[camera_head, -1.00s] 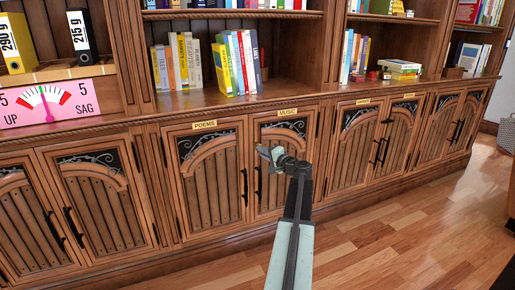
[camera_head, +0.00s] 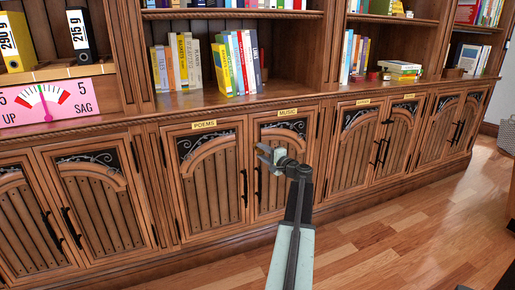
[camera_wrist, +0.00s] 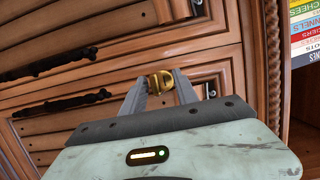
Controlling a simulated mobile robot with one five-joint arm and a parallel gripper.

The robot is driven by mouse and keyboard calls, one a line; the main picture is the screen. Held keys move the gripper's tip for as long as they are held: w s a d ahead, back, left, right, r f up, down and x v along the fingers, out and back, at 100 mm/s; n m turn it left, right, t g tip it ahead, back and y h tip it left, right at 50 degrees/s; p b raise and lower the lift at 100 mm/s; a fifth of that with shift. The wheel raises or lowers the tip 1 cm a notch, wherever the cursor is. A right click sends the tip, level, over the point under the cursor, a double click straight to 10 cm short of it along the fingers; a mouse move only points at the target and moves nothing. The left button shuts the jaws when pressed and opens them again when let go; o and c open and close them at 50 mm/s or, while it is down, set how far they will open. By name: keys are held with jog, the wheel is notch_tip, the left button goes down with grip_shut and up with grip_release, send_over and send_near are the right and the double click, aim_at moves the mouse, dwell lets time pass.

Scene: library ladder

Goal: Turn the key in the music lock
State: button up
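The music door (camera_head: 284,170) is the right-hand door of the middle pair, under the brass "MUSIC" label (camera_head: 287,111). In the head view my gripper (camera_head: 265,152) is in front of its upper part, with its jaws apart. In the wrist view a small rounded brass piece (camera_wrist: 161,80) shows between my two grey fingers. It looks like the key or lock. The fingers stand on either side of it, and I cannot tell whether they touch it. The lock is not clear in the head view, where my gripper covers that area.
The poems door (camera_head: 212,180) is just left, with dark vertical handles (camera_head: 244,188) between the two doors. Book shelves (camera_head: 237,62) stand above the cabinets. A pink gauge (camera_head: 45,104) is at the left. Wooden floor (camera_head: 400,240) is clear at the lower right.

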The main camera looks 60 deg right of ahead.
jog(key=v, duration=0.7)
jog(key=shift+s, duration=0.4)
jog(key=shift+a, duration=0.15)
